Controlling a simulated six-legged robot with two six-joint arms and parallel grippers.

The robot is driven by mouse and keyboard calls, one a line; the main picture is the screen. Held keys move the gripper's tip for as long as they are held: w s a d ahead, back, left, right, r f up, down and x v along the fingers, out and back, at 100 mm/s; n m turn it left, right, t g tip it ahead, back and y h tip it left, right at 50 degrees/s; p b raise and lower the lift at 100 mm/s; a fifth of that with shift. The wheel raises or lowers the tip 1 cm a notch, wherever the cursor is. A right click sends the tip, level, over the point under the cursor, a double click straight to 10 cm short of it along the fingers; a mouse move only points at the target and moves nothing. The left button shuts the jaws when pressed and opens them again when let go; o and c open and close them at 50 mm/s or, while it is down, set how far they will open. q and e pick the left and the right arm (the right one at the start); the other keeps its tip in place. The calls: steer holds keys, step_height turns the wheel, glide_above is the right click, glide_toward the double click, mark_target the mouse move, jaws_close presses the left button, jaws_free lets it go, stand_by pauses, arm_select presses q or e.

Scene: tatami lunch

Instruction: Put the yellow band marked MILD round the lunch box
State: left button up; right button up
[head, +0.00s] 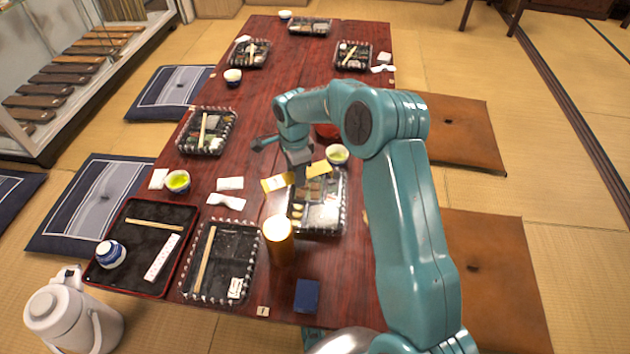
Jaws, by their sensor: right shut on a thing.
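A yellow band (277,183) is in my right gripper (300,180), which is shut on it. Yellow shows on both sides of the fingers, and the fingers hide the part between. Any lettering on it is too small to read. The band is at the far edge of a lunch box (317,216) with a clear lid and food inside, right of the table's middle. I cannot tell whether the band touches the box or is above it. My left gripper is not in view.
A gold cylinder (278,243) stands close to the box's near left corner. A cup of green tea (337,154) stands just beyond the box. Another lunch box (222,262) and a black tray (135,258) are to the left. A dark blue item (307,296) lies near the front edge.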

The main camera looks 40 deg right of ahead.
steer(key=s+d+f+m, duration=0.1)
steer(key=d+f+m, duration=0.5)
steer(key=b, duration=0.5)
glide_above(315, 202)
steer(key=shift+f, duration=3.4)
steer(key=shift+f+b, duration=0.85)
steer(key=shift+b, duration=0.05)
steer(key=o, duration=1.2)
steer(key=shift+o, duration=0.2)
steer(key=shift+r, duration=0.1)
